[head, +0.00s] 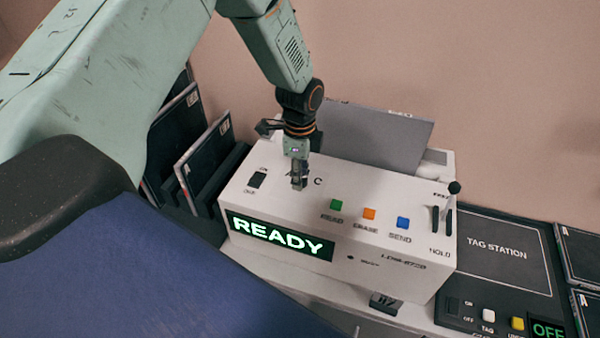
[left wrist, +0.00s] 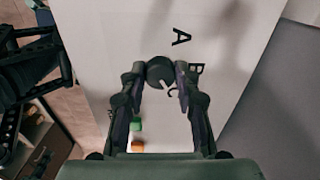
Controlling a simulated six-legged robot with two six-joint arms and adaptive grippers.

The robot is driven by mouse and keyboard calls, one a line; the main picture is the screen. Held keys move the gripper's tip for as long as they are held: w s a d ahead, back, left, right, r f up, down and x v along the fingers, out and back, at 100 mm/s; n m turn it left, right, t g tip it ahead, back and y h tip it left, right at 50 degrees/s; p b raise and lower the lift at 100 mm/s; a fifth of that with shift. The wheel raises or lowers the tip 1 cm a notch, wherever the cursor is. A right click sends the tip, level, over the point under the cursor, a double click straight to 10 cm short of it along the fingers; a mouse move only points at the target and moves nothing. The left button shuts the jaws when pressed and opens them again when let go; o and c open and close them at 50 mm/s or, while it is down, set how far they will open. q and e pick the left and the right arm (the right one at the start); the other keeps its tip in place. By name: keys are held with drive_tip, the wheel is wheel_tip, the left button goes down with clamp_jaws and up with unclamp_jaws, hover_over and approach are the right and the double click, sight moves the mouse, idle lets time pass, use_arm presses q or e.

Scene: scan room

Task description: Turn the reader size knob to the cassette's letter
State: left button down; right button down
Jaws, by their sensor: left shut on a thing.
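The white reader (head: 340,215) stands on the bench, its display (head: 280,236) reading READY. My left gripper (head: 298,182) points down at the reader's top, left of the green button. In the left wrist view its two fingers (left wrist: 160,88) are closed on the dark round size knob (left wrist: 160,70). The letters A (left wrist: 181,37), B (left wrist: 197,70) and C (left wrist: 171,89) stand around the knob. The fingers hide much of it, and I cannot tell surely which letter it points to. A grey cassette-like plate (head: 370,137) stands upright at the reader's back; its letter is unreadable. My right gripper is out of view.
Green (head: 336,205), orange (head: 370,213) and blue (head: 403,222) buttons and a HOLD lever (head: 454,187) are on the reader. Dark cassettes stand in a rack (head: 233,165) at left. The tag station (head: 500,250), its display reading OFF, lies at right.

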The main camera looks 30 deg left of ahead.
use_arm(q)
drive_tip(key=shift+r+n, duration=0.1)
drive_tip(key=shift+n, duration=0.2)
drive_tip(key=n+p, duration=0.2)
drive_tip(key=n, duration=0.2)
drive_tip(key=shift+w+r+n, duration=0.1)
drive_tip(key=shift+n, duration=0.2)
drive_tip(key=n+p, duration=0.1)
drive_tip(key=n, duration=0.3)
drive_tip(key=shift+p, duration=0.4)
drive_tip(key=shift+w+n+p, duration=0.1)
drive_tip(key=shift+n+p, duration=0.3)
drive_tip(key=shift+n, duration=0.9)
drive_tip(key=c, duration=1.4)
unclamp_jaws()
drive_tip(key=o, duration=0.4)
wheel_tip(320, 180, up, 12)
drive_tip(key=shift+f, duration=0.1)
